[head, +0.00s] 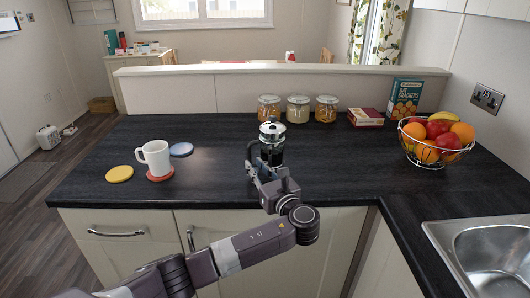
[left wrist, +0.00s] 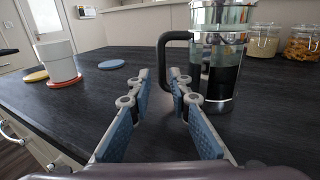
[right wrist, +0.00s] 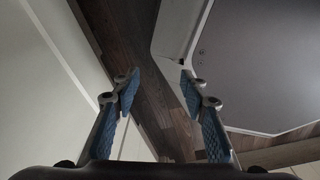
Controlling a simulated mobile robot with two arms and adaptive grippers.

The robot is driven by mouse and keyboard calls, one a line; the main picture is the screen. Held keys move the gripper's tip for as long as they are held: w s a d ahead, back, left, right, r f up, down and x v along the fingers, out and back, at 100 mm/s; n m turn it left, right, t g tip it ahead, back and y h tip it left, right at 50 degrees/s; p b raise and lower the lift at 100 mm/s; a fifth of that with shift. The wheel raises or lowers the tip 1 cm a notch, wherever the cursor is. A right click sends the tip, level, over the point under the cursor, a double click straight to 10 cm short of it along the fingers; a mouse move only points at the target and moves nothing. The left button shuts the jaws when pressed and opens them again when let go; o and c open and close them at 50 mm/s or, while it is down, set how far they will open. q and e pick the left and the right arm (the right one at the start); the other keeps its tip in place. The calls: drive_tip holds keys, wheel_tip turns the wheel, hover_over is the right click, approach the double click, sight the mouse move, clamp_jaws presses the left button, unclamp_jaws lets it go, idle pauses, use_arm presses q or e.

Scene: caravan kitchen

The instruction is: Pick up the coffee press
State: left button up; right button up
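The coffee press (head: 271,138) stands upright on the dark counter, with a glass body, dark contents and a metal lid. In the left wrist view the press (left wrist: 222,80) is at the right, its black handle (left wrist: 163,62) turned towards the left. My left gripper (head: 250,160) is at the press's near left side. In the left wrist view its fingers (left wrist: 159,74) are open, with the handle showing between the tips; I cannot tell whether they touch it. My right gripper (right wrist: 156,74) is open and empty, away from the counter, and is not in the head view.
A white mug (head: 155,158) stands on a red coaster (head: 160,177), with yellow (head: 119,174) and blue (head: 181,149) coasters near it. Jars (head: 298,109), boxes (head: 404,97) and a fruit basket (head: 436,142) stand behind and right. A sink (head: 490,250) is at front right.

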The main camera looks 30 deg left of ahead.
sight(250, 157)
use_arm(q)
drive_tip(key=shift+w+a+r, duration=0.35)
drive_tip(key=shift+w+a, duration=0.05)
drive_tip(key=shift+a, duration=0.15)
drive_tip(key=x, duration=0.4)
drive_tip(key=shift+d+f+p, duration=0.1)
drive_tip(key=shift+f+p, duration=0.15)
drive_tip(key=shift+p, duration=0.05)
drive_tip(key=shift+w, duration=0.15)
drive_tip(key=shift+c, duration=0.6)
clamp_jaws()
use_arm(e)
drive_tip(key=shift+s+d+r, duration=0.3)
drive_tip(key=shift+s+d, duration=0.15)
drive_tip(key=shift+d, duration=0.15)
drive_tip(key=shift+d, duration=0.2)
use_arm(q)
drive_tip(key=shift+r, duration=0.1)
use_arm(e)
drive_tip(key=shift+d, duration=0.15)
